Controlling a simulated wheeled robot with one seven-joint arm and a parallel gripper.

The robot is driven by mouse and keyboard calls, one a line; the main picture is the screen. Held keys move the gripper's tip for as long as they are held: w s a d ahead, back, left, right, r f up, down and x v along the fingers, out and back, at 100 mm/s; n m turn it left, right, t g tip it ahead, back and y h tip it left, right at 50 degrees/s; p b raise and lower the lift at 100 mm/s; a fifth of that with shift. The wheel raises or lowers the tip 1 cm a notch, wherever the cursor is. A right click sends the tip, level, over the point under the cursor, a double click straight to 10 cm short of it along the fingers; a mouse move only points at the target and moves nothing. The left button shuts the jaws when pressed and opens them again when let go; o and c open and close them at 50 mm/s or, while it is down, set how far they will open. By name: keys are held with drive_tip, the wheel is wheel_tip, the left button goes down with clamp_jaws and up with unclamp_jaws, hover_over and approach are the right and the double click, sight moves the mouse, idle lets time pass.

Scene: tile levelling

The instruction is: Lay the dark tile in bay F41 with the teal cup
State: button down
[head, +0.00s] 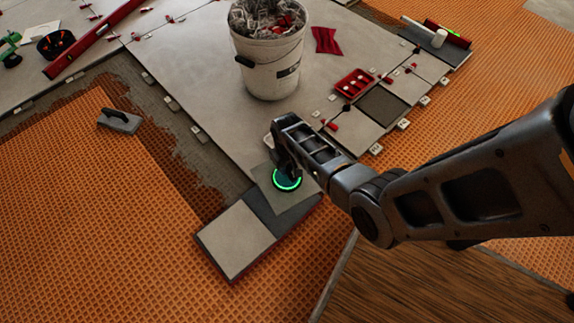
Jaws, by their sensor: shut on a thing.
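My gripper (284,158) is shut on the teal cup (288,180), whose glowing green-teal ring shows under the jaws. The cup is over a square grey tile (296,204); I cannot tell whether it touches it. This tile lies over or just above a dark grey surface (262,212), which could be a dark tile or a tray; the arm's end hides part of it. A pale tile (235,241) sits at its left. A dark square recess (383,105) shows among the pale tiles at the right; it looks like an open bay. The small bay labels are too small to read.
A white bucket (270,62) of rubbish stands behind my gripper. A red tray (354,84) and red clips lie near the dark recess. A trowel (120,120) lies on the orange matting (85,190) at left. A red cloth (326,40) lies right of the bucket.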

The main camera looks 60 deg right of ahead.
drive_tip(key=shift+r+p, duration=1.45)
drive_tip(key=shift+r, duration=0.35)
drive_tip(key=s+d+n+b, duration=0.1)
drive_tip(key=s+d+b, duration=0.1)
drive_tip(key=d, duration=0.7)
drive_tip(key=s+d+n+b, duration=0.1)
drive_tip(key=s+d+b, duration=0.2)
drive_tip(key=d, duration=0.6)
drive_tip(key=shift+s+d+n, duration=0.3)
drive_tip(key=shift+s+d, duration=0.05)
drive_tip(key=shift+s, duration=0.05)
drive_tip(key=shift+f, duration=0.25)
drive_tip(key=shift+f+b, duration=0.3)
drive_tip(key=shift+b, duration=0.25)
wheel_tip(320, 180, down, 7)
drive_tip(key=b, duration=0.5)
drive_tip(key=shift+r+b, duration=0.2)
drive_tip(key=shift+b, duration=0.1)
idle(0.7)
drive_tip(key=shift+f, duration=1)
idle(0.4)
